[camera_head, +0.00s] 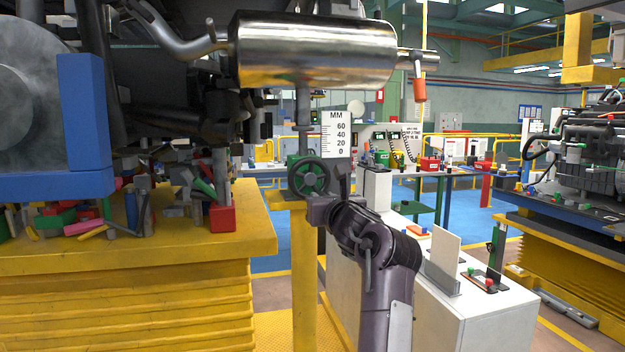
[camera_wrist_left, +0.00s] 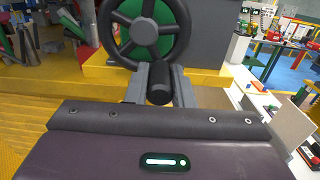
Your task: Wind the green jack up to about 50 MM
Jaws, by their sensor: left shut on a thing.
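The green jack (camera_head: 295,160) stands on a yellow post, with a dark spoked handwheel (camera_head: 308,177) on its front. Its grey rod (camera_head: 303,105) rises toward the shiny muffler (camera_head: 315,50). A white MM scale (camera_head: 337,134) marked 0 to 60 stands just right of the rod; I cannot make out a pointer reading. My left gripper (camera_head: 322,207) is at the wheel's lower right. In the left wrist view its jaws (camera_wrist_left: 159,88) are shut on the dark wheel handle (camera_wrist_left: 158,92), below the handwheel (camera_wrist_left: 146,30). My right gripper is not in view.
A yellow lift table (camera_head: 130,235) with loose coloured parts is at the left. A white cabinet (camera_head: 490,315) stands close to the right of my arm, with a panel on top. An engine (camera_head: 590,150) sits on another lift at the far right.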

